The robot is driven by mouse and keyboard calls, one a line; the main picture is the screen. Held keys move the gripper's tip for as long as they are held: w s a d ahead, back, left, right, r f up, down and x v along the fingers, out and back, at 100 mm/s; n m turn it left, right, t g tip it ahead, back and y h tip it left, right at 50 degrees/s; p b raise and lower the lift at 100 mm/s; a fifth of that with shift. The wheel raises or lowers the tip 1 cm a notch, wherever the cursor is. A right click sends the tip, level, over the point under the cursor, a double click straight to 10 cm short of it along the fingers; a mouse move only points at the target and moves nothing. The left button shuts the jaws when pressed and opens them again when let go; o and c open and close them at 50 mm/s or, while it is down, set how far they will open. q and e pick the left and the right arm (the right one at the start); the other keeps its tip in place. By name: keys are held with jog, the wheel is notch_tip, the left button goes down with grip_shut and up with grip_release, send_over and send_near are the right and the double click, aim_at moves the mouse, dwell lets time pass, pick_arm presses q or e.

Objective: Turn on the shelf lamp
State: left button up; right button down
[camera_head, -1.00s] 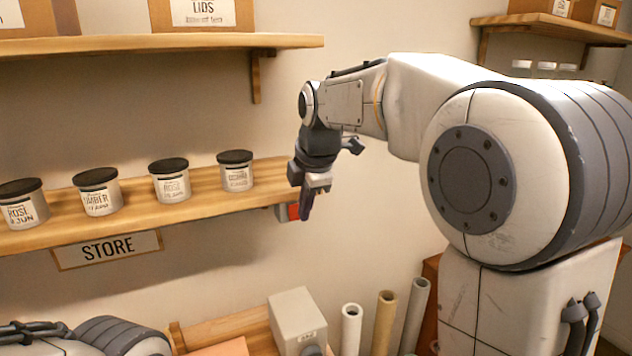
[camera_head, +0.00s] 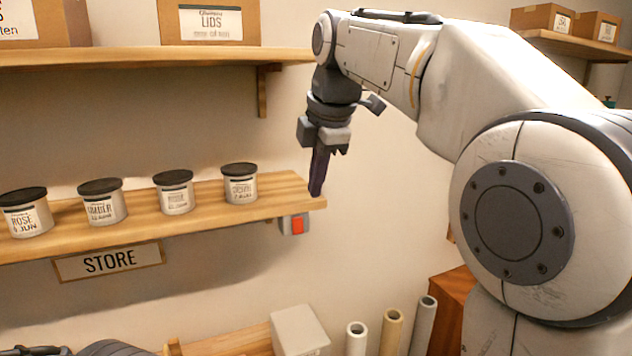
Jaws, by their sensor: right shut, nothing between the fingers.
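A small grey switch box with a red rocker (camera_head: 298,225) is fixed under the right end of the lower shelf (camera_head: 160,222). It is the only switch in view, and no lamp body shows. My right gripper (camera_head: 317,190) points down, shut and empty, its fingertips by the shelf's right end, a little above and to the right of the switch. I cannot tell whether the fingertips touch the shelf edge. My left gripper is not in view; only part of my left arm shows at the bottom left.
Several black-lidded jars (camera_head: 240,184) stand on the lower shelf, above a STORE sign (camera_head: 108,262). The upper shelf (camera_head: 120,57) holds cardboard boxes (camera_head: 209,22). Below are a grey box (camera_head: 299,330) and upright rolls (camera_head: 391,332). The wall right of the switch is clear.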

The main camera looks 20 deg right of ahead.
jog(key=s+a+f+m+g+b, duration=0.1)
jog(key=s+a+f+m+b, duration=0.1)
jog(key=s+a+f, duration=0.3)
jog(key=s+a+f+m+g+y+b, duration=0.1)
jog(key=s+a+f+m, duration=0.15)
jog(key=f, duration=0.55)
jog(key=s+a+f+m+b, duration=0.1)
jog(key=s+a+f+b, duration=0.15)
jog(key=a+f, duration=0.3)
jog(key=s+f+m+g+b, duration=0.2)
jog(key=s+f+m, duration=0.4)
jog(key=s+f, duration=1)
jog(key=shift+f+g+b, duration=0.3)
jog(key=shift+f+b, duration=0.05)
jog(key=shift+f, duration=0.35)
